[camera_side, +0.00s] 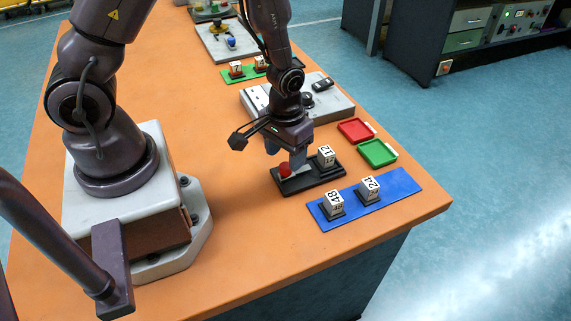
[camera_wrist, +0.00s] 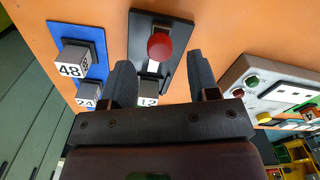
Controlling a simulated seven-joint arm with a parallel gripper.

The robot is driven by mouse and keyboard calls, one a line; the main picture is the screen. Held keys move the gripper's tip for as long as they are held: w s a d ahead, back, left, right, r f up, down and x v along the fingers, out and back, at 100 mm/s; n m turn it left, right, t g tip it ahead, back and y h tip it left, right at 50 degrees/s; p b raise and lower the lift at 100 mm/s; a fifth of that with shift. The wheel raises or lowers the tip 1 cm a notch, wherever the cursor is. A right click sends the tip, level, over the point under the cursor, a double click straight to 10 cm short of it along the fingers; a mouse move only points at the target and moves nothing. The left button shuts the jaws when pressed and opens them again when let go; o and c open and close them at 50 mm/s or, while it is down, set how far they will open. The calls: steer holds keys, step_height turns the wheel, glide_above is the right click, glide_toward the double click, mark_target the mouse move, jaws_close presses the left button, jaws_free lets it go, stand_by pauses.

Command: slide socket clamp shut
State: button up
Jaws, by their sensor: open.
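The socket clamp has a black base (camera_side: 300,186) with a red knob (camera_side: 285,170) at its left end and a pale slider strip beside the knob. A white block marked 12 (camera_side: 326,156) sits at the other end of the base. My gripper (camera_side: 298,163) is low over the base, close to the knob. In the wrist view, my gripper (camera_wrist: 162,75) is open, and the red knob (camera_wrist: 160,46) shows between and beyond the fingertips. I cannot tell whether a finger touches it. Block 12 (camera_wrist: 148,97) is partly hidden behind my gripper.
A blue mat (camera_side: 395,187) holds blocks 48 (camera_side: 333,203) and 24 (camera_side: 369,189) in front of the clamp. Red (camera_side: 356,130) and green (camera_side: 378,152) trays lie behind right. A grey panel (camera_side: 325,101) stands behind. The orange table is clear left of the clamp.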

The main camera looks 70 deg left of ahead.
mark_target(285, 166)
steer(key=shift+f, duration=2)
